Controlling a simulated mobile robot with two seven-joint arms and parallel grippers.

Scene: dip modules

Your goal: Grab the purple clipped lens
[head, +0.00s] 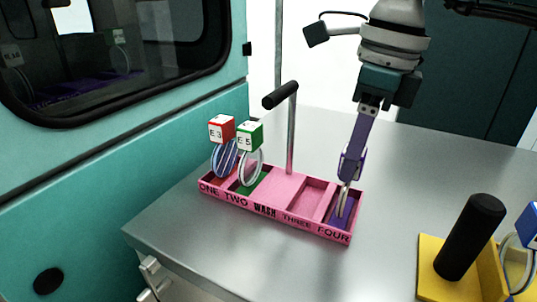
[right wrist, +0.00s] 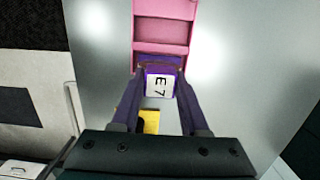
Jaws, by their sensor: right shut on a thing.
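My right gripper (head: 352,158) comes down from above over the slot marked FOUR of the pink rack (head: 288,190). It is shut on the purple clip of a lens; in the right wrist view this clip (right wrist: 160,86) shows a white top marked E7 between the fingers. The round lens (head: 343,202) hangs below the fingers, edge-on, down at the purple-floored slot FOUR. Whether it touches the slot floor I cannot tell. My left gripper is not in view.
A red-clipped lens (head: 222,146) marked E3 and a green-clipped lens (head: 250,150) marked E5 stand in slots ONE and TWO. A black-handled post (head: 291,125) rises from the rack. A yellow holder (head: 433,272) stands at front right. Slot THREE is empty.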

